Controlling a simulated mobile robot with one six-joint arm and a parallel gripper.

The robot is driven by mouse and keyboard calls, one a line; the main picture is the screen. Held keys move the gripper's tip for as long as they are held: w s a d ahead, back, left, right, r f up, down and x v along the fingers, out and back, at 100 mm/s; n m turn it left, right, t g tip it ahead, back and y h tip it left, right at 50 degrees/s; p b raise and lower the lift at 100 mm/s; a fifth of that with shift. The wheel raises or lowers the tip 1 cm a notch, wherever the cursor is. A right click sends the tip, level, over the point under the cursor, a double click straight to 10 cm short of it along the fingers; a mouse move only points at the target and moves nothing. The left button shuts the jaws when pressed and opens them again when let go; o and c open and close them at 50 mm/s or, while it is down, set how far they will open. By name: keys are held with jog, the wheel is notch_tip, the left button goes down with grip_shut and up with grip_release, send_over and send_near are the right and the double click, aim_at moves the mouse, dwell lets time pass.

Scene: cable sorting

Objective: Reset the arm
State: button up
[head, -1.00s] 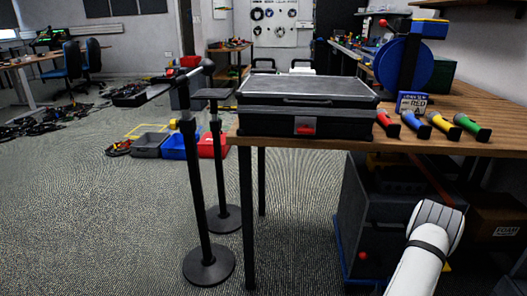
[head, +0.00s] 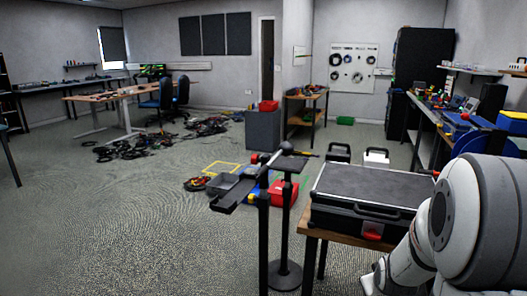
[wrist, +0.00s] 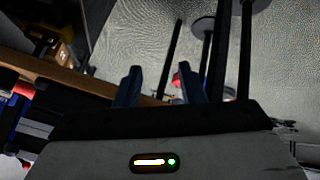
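My arm (head: 470,215) fills the right edge of the head view, in front of the wooden workbench; the gripper itself is outside that view. In the wrist view my gripper (wrist: 160,84) shows two dark fingers standing well apart. Nothing is held between them; the floor, a bench edge and a small red thing show past the gap.
A black case (head: 365,192) lies on the wooden bench (head: 313,232) close to my arm. Two black stands (head: 284,240) rise left of it. Red, blue and grey bins (head: 284,192) and tangled cables (head: 200,128) lie on the floor. Floor at left is clear.

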jog(key=s+a+r+g+y+p, duration=0.1)
jog(key=s+a+r+g+p, duration=0.1)
jog(key=s+a+r+p, duration=0.3)
jog(key=s+a+r+m+g+y+p, duration=0.1)
jog(key=s+a+r+p, duration=0.5)
jog(key=s+a+r, duration=0.6)
notch_tip(320, 180, up, 6)
jog(key=shift+s+a+r+g+y, duration=0.15)
jog(key=shift+s+a+g+y, duration=0.15)
jog(key=shift+s+g+y, duration=0.35)
jog(key=shift+s, duration=0.1)
